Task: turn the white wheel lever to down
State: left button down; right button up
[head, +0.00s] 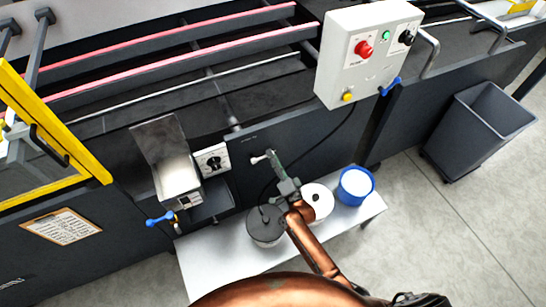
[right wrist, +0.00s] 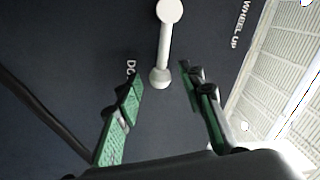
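The white wheel lever (head: 258,159) is a short white handle on the dark machine panel below the red-button control box. In the right wrist view the lever (right wrist: 164,45) runs from a round hub at the top to a round knob lower down. My right gripper (head: 273,160) is at the panel, just right of the lever. In the right wrist view it is open, with green-padded fingers either side of the knob and a gap to each. "WHEEL UP" is printed at right; a label starting "DO" is partly hidden by the left finger. My left gripper is not in view.
A white bench (head: 225,262) under the arm holds a dark-topped pot (head: 265,228), a white round container (head: 319,200) and a blue tub (head: 355,186). A metal hopper (head: 175,172) with a blue-handled valve (head: 160,219) stands left of the lever. A grey bin (head: 480,130) is at right.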

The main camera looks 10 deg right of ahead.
jog(key=v, duration=1.1)
jog(key=shift+s, duration=0.25)
